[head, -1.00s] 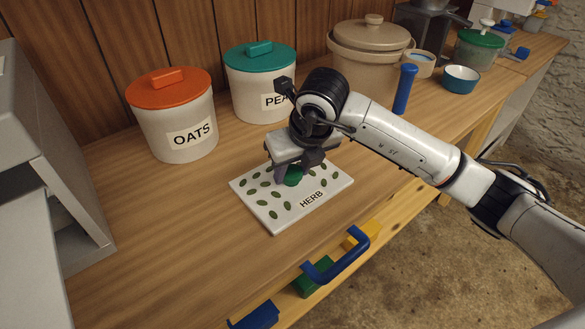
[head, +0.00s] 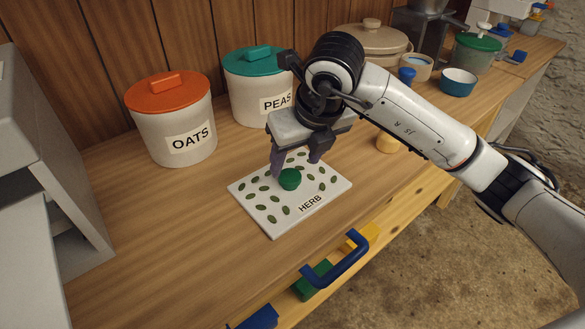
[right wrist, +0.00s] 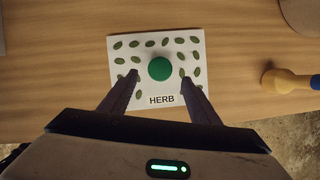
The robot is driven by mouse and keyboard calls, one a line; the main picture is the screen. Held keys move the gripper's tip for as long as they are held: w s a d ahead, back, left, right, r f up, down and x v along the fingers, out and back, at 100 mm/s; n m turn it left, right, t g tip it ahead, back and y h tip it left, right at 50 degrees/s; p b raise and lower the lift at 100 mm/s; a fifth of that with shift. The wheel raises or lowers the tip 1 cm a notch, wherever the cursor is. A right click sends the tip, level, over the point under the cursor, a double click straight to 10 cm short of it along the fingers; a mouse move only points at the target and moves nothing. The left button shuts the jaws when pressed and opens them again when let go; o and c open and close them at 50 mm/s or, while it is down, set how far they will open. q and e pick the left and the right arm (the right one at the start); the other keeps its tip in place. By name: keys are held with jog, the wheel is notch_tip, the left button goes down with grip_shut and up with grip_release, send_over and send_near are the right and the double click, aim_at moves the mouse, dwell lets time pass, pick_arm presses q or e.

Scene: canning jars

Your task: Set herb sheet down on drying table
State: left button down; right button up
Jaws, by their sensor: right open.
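The herb sheet (head: 262,216) is a white square board with green leaf marks, the word HERB and a round green knob (head: 289,179) in its middle. It lies flat on the wooden table (head: 170,235). My right gripper (head: 296,168) is open and empty just above the knob, with its fingers apart. In the right wrist view the herb sheet (right wrist: 150,48) lies ahead of the two spread fingers (right wrist: 160,82), and the green knob (right wrist: 160,69) sits clear between and beyond their tips. My left gripper is not in view.
An orange-lidded OATS crock (head: 176,135) and a teal-lidded PEAS crock (head: 258,90) stand behind the sheet. A beige lidded pot (head: 372,42) and a blue bowl (head: 459,82) stand farther right. An open drawer with a blue handle (head: 338,265) juts out in front. The table left of the sheet is clear.

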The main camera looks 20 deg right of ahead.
jog(key=v, duration=0.5)
jog(key=shift+r, duration=0.25)
